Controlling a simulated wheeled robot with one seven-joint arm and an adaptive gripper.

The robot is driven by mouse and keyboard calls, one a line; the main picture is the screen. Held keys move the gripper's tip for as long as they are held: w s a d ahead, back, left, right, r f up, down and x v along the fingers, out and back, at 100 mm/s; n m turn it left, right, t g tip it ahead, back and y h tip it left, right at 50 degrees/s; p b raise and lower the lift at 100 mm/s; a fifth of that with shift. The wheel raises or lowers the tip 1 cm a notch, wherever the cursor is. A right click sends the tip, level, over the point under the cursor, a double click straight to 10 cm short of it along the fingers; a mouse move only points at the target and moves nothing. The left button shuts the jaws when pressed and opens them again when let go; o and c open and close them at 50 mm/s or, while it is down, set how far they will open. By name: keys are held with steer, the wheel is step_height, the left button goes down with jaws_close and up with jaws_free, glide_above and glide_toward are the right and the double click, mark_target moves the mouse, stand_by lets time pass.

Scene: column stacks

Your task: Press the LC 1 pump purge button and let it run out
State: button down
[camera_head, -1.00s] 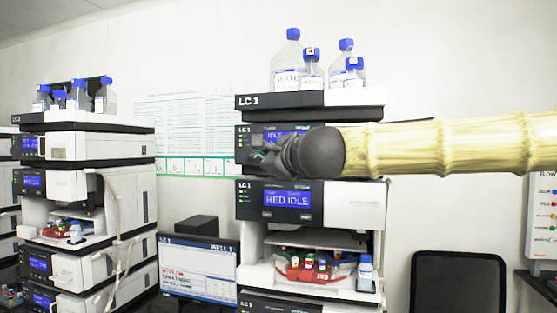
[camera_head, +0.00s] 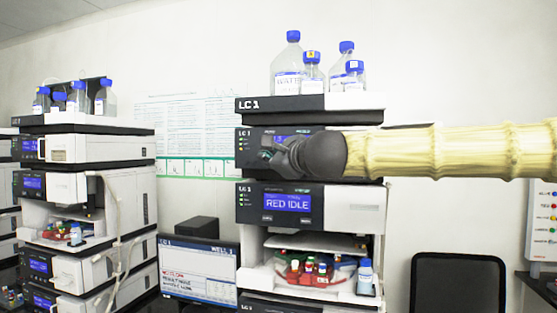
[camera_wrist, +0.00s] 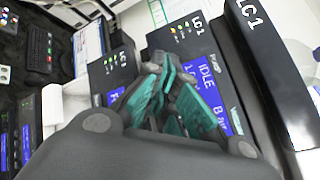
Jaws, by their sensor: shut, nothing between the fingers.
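The LC 1 stack (camera_head: 310,103) stands in the middle of the head view. Its upper module with a blue screen is the pump (camera_head: 250,142); much of its front is hidden behind my gripper (camera_head: 265,154). In the wrist view the pump screen (camera_wrist: 206,75) reads IDLE and lies sideways behind the teal fingers. My gripper, also in the wrist view (camera_wrist: 160,80), is shut and empty, with its fingertips at or just before the pump front. I cannot tell whether they touch it. A small label beside the screen (camera_wrist: 215,62) is too small to read surely; the purge button is not clearly seen.
The module below (camera_head: 287,202) reads RED IDLE. Under it an open bay holds a red rack of vials (camera_head: 307,270) and a bottle (camera_head: 365,275). Several blue-capped bottles (camera_head: 313,75) stand on top. A second stack (camera_head: 100,146) is at left, a monitor (camera_head: 197,270) between.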

steer(key=shift+w+d+p, duration=0.15)
steer(key=shift+w+d, duration=0.05)
steer(key=shift+w, duration=0.5)
steer(key=shift+w+d+p, duration=0.1)
steer(key=shift+w+d, duration=0.15)
steer(key=shift+w, duration=0.4)
steer(key=shift+w+d+p, duration=0.15)
steer(key=shift+w+d, duration=0.05)
steer(key=shift+w, duration=0.5)
steer(key=shift+w+d, duration=0.2)
steer(key=shift+w, duration=0.5)
stand_by(0.8)
steer(key=shift+s, duration=0.1)
stand_by(0.4)
steer(key=shift+s+a, duration=0.25)
steer(key=shift+s, duration=0.45)
steer(key=s, duration=0.1)
steer(key=s+a+b, duration=0.1)
steer(key=s, duration=0.2)
steer(key=shift+s+a+b, duration=0.25)
steer(key=shift+s+b, duration=0.1)
steer(key=shift+s, duration=0.05)
stand_by(0.6)
